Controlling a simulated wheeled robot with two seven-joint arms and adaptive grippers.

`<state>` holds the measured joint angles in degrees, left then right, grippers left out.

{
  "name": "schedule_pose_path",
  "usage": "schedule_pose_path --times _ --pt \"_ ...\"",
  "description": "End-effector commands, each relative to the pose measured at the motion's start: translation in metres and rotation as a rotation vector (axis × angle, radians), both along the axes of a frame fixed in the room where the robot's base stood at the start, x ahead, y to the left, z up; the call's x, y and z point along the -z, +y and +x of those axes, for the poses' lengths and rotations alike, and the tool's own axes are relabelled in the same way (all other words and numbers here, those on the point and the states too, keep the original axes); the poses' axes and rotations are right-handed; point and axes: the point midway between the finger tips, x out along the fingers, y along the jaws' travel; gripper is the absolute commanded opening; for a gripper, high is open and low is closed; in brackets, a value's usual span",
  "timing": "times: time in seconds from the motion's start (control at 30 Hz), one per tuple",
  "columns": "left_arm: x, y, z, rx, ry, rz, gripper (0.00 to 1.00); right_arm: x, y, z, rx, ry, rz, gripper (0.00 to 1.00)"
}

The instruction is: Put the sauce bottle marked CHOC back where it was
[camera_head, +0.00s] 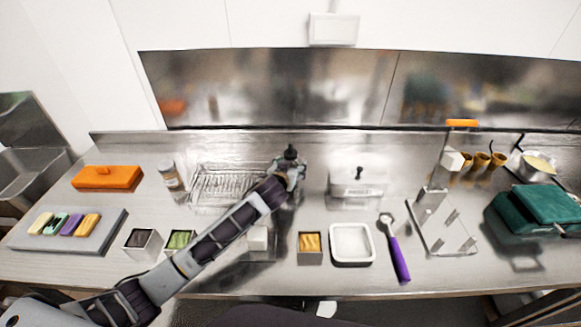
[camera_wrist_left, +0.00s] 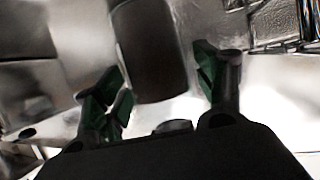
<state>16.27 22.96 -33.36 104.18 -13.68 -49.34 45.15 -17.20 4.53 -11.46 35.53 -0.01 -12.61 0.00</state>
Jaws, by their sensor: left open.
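A dark bottle (camera_head: 291,152), likely the CHOC sauce bottle, stands at the back middle of the steel counter, its nozzle top showing above my left gripper (camera_head: 290,170). No marking is legible. In the left wrist view a dark cylinder (camera_wrist_left: 148,45) lies between the two green-padded fingers of my left gripper (camera_wrist_left: 162,78). The fingers are open, with a gap visible on the right side of the cylinder. The bottle's lower part is hidden by the gripper in the head view. My right gripper is not in view.
A lidded steel container (camera_head: 357,183) is close on the right. Small tubs, a white tray (camera_head: 352,258) and a purple-handled tool (camera_head: 398,258) line the front.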

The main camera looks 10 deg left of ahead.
Motion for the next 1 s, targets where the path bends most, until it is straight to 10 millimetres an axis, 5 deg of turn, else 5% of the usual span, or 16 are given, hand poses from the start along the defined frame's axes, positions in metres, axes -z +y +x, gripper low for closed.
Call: schedule_pose_path --times 0.37,1.0 --pt "-0.004 0.000 -0.004 0.000 0.001 0.000 0.70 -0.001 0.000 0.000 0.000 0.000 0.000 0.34" --pt "-0.025 0.004 -0.056 0.000 -0.001 0.000 0.70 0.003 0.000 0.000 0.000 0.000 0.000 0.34"
